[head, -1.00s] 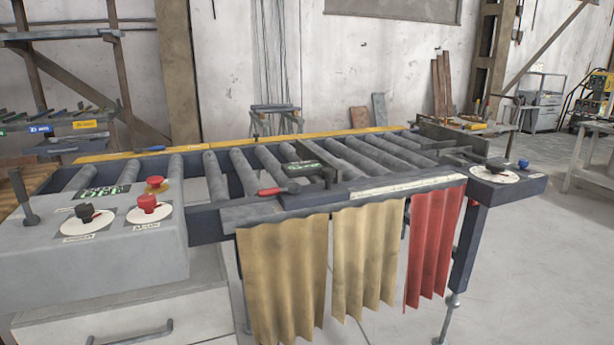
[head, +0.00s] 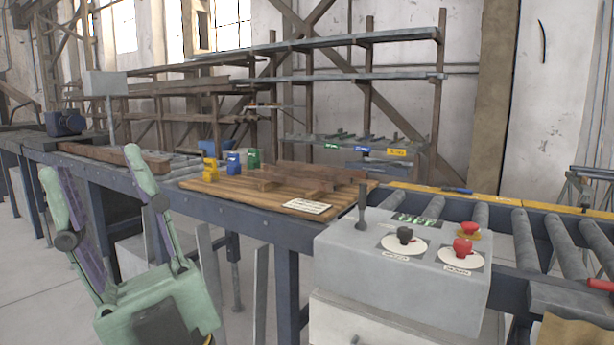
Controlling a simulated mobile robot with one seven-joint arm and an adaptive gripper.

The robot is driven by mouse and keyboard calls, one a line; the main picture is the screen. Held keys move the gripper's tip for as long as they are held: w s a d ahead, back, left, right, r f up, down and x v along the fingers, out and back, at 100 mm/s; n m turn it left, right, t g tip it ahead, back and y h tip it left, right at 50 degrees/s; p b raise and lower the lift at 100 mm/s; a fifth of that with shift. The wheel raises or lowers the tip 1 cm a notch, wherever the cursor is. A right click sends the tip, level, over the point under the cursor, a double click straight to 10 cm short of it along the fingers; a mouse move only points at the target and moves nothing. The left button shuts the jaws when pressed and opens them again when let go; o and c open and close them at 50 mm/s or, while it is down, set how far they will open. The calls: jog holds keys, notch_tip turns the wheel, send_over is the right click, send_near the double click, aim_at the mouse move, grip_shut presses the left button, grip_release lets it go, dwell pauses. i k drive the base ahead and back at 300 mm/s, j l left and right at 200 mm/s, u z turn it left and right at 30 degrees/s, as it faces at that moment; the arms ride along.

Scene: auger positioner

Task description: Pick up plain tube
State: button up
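My gripper (head: 94,165) is at the lower left, green with dark pads. Its two fingers point up and stand wide apart, with nothing between them. I cannot pick out a plain tube for certain. A low rack shelf (head: 345,143) at the back centre carries several small, thin pieces above green, blue and yellow labels. They are too small to tell apart. My gripper is well to the left of this shelf and on the near side of the bench.
A wooden board (head: 240,196) on the bench holds brown bars and yellow, blue and green clamp-like pieces. A grey control box (head: 400,270) with a lever and knobs stands in front. Rollers (head: 530,240) run to the right. Floor shows at the lower left.

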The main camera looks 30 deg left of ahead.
aim_at(299, 173)
jog(key=j+z, duration=0.2)
jog(key=j, duration=1.15)
jog(key=k+j+z, duration=0.1)
jog(key=j+z, duration=0.25)
jog(key=j, duration=0.85)
jog(key=j+z, duration=0.2)
jog(key=j, duration=0.4)
jog(key=j+z, duration=0.15)
jog(key=j, duration=0.45)
jog(key=k+j+z, duration=0.2)
jog(key=j, duration=0.35)
jog(key=j+z, duration=0.2)
jog(key=j, duration=0.4)
jog(key=k+j+z, duration=0.1)
jog(key=j, duration=0.25)
jog(key=k+j, duration=0.15)
jog(key=j, duration=0.25)
jog(key=k+j+z, duration=0.15)
jog(key=j, duration=0.2)
jog(key=i+j, duration=0.1)
jog(key=i, duration=0.6)
jog(key=i+j, duration=0.1)
jog(key=i, duration=0.6)
